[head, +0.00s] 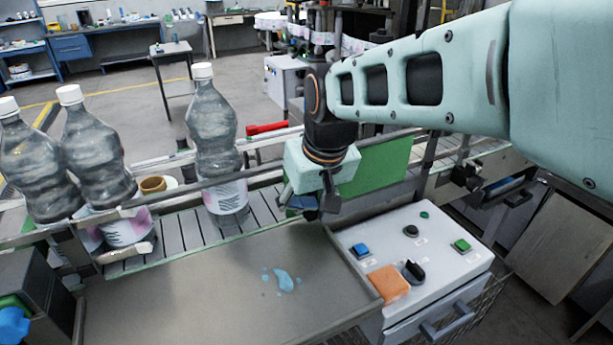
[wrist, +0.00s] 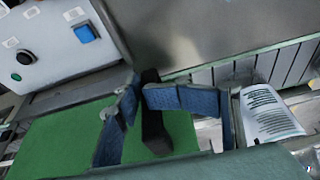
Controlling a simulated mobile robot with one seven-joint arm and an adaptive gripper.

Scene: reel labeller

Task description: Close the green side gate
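The green side gate (head: 375,170) is a flat panel at the right end of the conveyor, behind my gripper in the head view. In the wrist view the green panel (wrist: 60,140) fills the lower left. A black upright handle (wrist: 153,130) stands against it. My gripper (wrist: 141,95) has blue-padded fingers angled inward, with their tips close together at the handle and appearing shut on it. In the head view my gripper (head: 312,205) is low over the conveyor beside the gate; the handle is hidden there. The gate's hinge and latch cannot be made out.
A white control box (head: 440,235) with buttons, a black knob and an orange sponge (head: 389,284) stands at the front right. A metal tray (head: 190,300) with a blue spill lies in front. Several bottles (head: 213,125) stand to the left. A red handle (head: 267,128) is behind the conveyor.

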